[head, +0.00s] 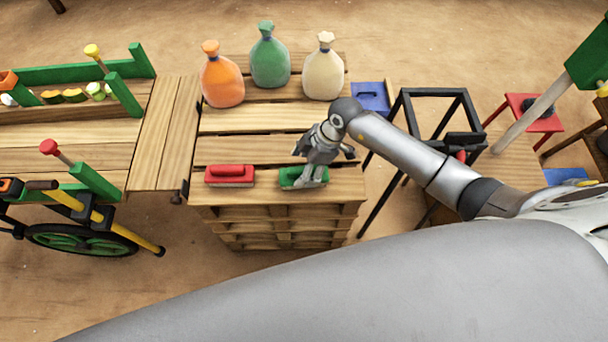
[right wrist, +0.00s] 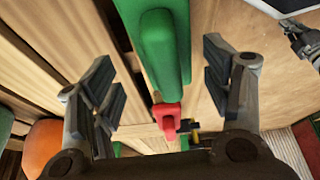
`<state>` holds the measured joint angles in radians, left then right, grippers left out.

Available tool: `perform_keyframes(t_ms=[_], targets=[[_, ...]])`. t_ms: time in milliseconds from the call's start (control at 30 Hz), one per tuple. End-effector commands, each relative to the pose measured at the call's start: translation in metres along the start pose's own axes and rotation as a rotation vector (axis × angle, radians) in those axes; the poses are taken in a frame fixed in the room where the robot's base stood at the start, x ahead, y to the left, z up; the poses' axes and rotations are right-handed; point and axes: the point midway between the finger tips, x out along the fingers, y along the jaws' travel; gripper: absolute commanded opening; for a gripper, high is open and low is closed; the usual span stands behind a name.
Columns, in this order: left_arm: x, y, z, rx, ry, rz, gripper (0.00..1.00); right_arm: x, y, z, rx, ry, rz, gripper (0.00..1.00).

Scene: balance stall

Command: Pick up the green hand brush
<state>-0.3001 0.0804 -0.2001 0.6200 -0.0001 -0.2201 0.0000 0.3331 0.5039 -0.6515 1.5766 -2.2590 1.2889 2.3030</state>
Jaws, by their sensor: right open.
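The green hand brush (head: 290,178) lies on the slatted pallet stack (head: 270,203), near its front right edge. My right gripper (head: 314,177) is over the brush's right part, pointing down, and hides some of it. In the right wrist view the brush (right wrist: 160,45) runs between the two spread fingers of the gripper (right wrist: 162,82), with a gap on each side. The gripper is open and empty. My left gripper cannot be made out.
A red hand brush (head: 230,175) lies to the left on the pallets. Orange (head: 222,80), green (head: 269,60) and cream (head: 323,70) sacks stand behind. A black-framed stand (head: 435,95) is to the right. A cart with a green wheel (head: 80,240) is at left.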

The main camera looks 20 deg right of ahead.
Motion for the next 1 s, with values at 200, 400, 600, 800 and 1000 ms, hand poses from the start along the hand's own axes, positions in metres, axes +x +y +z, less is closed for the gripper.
perform_keyframes(t_ms=[200, 400, 600, 800, 1000], targets=[[0.003, 0.000, 0.000, 0.000, 0.000, 0.000, 0.00, 0.034, -0.007, 0.003, 0.000, 0.001, -0.003, 0.71], [0.005, 0.000, 0.001, 0.000, 0.000, 0.000, 0.00, 0.046, -0.006, 0.003, -0.001, 0.001, -0.001, 0.71], [0.004, 0.000, 0.000, 0.000, 0.000, 0.000, 0.00, 0.046, -0.006, 0.002, -0.001, 0.001, -0.001, 0.69], [0.004, 0.000, 0.000, 0.000, 0.000, 0.000, 0.00, 0.046, -0.006, 0.002, -0.001, 0.001, -0.001, 0.43], [0.004, 0.000, 0.000, 0.000, 0.000, 0.000, 0.00, 0.046, -0.006, 0.003, -0.001, 0.001, -0.001, 0.18]])
